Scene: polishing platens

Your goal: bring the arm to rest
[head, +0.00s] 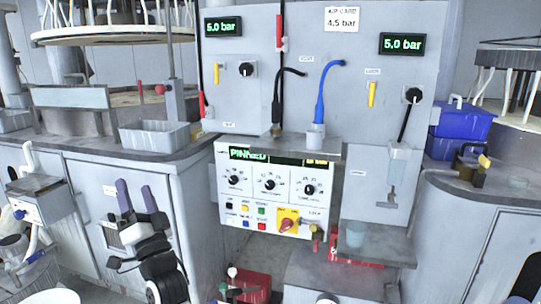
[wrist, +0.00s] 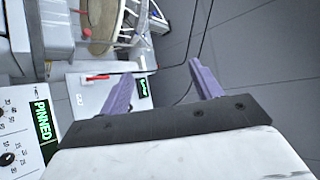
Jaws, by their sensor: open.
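My gripper (head: 136,200) is in the lower left of the head view, raised in front of the grey cabinet. Its two purple fingers stand apart with nothing between them. The wrist view shows the same open gripper (wrist: 162,88), its fingers pointing toward the wall panel and the grey tiled surface beyond. My arm's white and black links run down to the bottom edge of the head view. The gripper touches nothing that I can see.
A control box (head: 273,187) reading "PINNED" is right of my gripper. A grey bin (head: 154,135) stands on the left counter. Blue boxes (head: 462,123) stand at the right. A red case (head: 249,284) is low in the middle.

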